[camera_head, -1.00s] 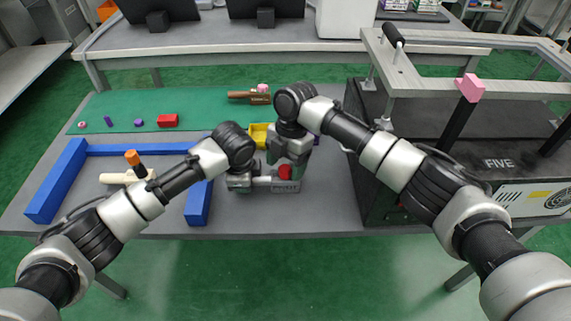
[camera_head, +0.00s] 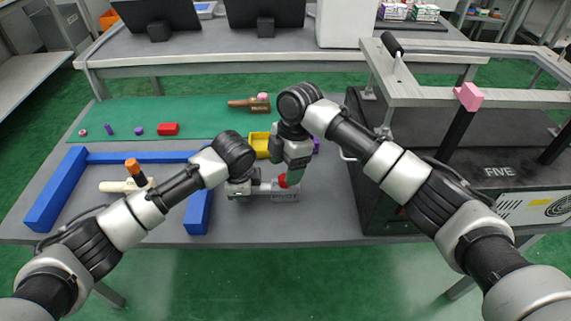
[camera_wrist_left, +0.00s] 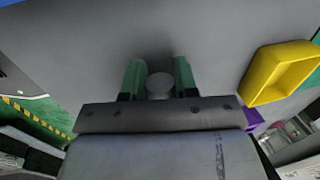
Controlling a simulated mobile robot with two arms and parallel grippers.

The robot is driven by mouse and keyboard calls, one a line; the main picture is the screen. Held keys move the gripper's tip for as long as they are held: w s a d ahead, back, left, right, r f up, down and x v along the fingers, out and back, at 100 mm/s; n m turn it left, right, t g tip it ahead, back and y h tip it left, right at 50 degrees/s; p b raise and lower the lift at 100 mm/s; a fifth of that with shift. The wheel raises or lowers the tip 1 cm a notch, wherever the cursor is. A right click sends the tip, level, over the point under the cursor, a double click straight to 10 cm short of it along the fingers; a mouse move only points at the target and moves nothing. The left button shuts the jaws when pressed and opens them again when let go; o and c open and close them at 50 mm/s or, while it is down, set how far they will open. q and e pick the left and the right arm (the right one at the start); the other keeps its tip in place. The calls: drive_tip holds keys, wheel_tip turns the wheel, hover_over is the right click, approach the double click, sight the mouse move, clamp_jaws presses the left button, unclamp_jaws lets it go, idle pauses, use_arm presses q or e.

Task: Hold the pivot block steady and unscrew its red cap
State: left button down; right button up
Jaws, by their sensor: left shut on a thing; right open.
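The pivot block (camera_head: 284,196) is a grey block with a label on its front, lying on the grey table. Its red cap (camera_head: 282,181) is on top at the right end, partly covered by a finger of my right gripper. My left gripper (camera_head: 250,189) is shut on the block's left part; in the left wrist view its green fingers stand on both sides of a pale round part (camera_wrist_left: 159,86). My right gripper (camera_head: 290,177) is open and points down at the cap. One finger is at the cap's right side; the other finger is hard to make out.
A yellow bin (camera_head: 260,147) stands just behind the block; it also shows in the left wrist view (camera_wrist_left: 283,72). A blue frame (camera_head: 197,213) lies to the left with an orange-tipped tool (camera_head: 124,186). A large dark fixture (camera_head: 372,200) limits room at the right. The front table edge is clear.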

sight(284, 178)
drive_tip(key=m, duration=0.3)
drive_tip(key=shift+m+t, duration=0.4)
drive_tip(key=shift+f, duration=0.15)
drive_tip(key=shift+s+a+f, duration=0.1)
drive_tip(key=shift+s+f, duration=0.05)
drive_tip(key=shift+f, duration=0.7)
drive_tip(key=shift+s+a+f, duration=0.1)
drive_tip(key=shift+s+f, duration=0.05)
drive_tip(key=shift+f, duration=0.65)
drive_tip(key=shift+c, duration=0.3)
drive_tip(key=shift+f, duration=0.1)
clamp_jaws()
drive_tip(key=c, duration=1.2)
unclamp_jaws()
drive_tip(key=o, duration=0.6)
drive_tip(key=shift+c, duration=0.2)
drive_tip(key=shift+d+r, duration=0.1)
drive_tip(key=shift+r, duration=1.55)
